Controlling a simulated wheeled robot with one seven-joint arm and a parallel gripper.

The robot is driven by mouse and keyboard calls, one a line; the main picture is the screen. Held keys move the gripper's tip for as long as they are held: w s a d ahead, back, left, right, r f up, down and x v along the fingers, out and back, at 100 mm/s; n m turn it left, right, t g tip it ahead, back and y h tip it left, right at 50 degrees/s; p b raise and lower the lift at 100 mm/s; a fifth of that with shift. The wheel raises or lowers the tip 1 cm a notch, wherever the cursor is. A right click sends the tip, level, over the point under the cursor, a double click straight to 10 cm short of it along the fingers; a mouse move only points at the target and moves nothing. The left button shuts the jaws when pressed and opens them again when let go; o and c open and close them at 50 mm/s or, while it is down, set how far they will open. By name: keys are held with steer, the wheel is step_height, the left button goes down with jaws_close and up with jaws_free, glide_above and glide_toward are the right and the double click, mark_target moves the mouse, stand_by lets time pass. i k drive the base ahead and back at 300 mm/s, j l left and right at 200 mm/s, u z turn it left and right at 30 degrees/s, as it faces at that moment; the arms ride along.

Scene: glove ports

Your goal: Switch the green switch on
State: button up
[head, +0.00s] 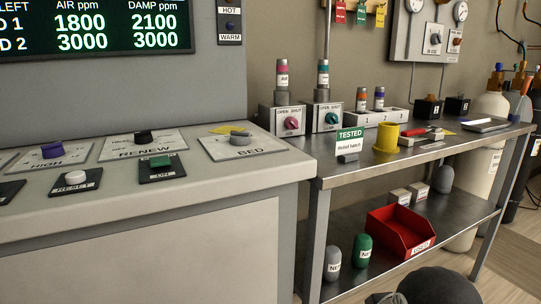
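The green switch (160,161) is a small green rocker on a black plate, on the sloped top of the grey console at the left. White lettering on the plate in front of it seems to read "ON". Whether the rocker is tipped is too small to tell. My gripper is not in view; a dark rounded part at the bottom right edge looks like part of my arm, well apart from the switch.
Near the switch are a white button (76,176) labelled RESET, a black knob (143,136) labelled RENEW, a purple knob (53,151) and a grey knob (241,138) labelled BED. A metal bench (330,168) adjoins the console. Space above the switch is clear.

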mark_target(154, 161)
steer(key=u, duration=1.25)
